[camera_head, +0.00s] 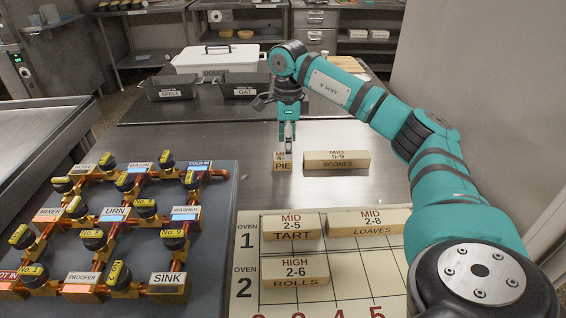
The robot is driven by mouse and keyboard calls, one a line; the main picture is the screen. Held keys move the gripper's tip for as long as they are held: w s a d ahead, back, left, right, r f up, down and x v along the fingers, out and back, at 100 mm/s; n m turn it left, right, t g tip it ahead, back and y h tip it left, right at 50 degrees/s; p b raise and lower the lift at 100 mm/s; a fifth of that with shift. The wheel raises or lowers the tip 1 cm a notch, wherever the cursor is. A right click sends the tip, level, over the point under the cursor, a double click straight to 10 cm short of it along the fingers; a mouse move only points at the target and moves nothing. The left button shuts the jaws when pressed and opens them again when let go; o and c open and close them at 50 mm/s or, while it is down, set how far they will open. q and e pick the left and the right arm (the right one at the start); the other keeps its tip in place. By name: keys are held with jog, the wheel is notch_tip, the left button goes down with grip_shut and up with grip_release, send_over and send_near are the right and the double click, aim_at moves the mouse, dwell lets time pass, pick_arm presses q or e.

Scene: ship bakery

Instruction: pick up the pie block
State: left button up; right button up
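The pie block (282,167) is a small cream block with a dark PIE label on its front. It is on the steel counter, just left of the scones block (336,160). My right gripper (287,148) points straight down at the pie block, and its fingers overlap the block's top and hide part of its upper label. The fingers look close together, but I cannot tell whether they grip the block or only stand around it. My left gripper is not in view.
An oven grid board (345,285) holds the tart (291,229), loaves (367,220) and rolls (294,270) blocks. A pipe-and-valve panel (222,235) fills the left. Dark bins (171,88) and a white lidded container (215,57) stand behind. Counter left of the pie block is clear.

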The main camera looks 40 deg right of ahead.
aim_at(283, 162)
jog(key=f, duration=0.3)
jog(key=w+f, duration=0.1)
jog(key=f, duration=0.1)
jog(key=shift+f, duration=0.35)
jog(key=c, duration=1.2)
jog(key=shift+r+p, duration=0.2)
jog(key=shift+p, duration=0.1)
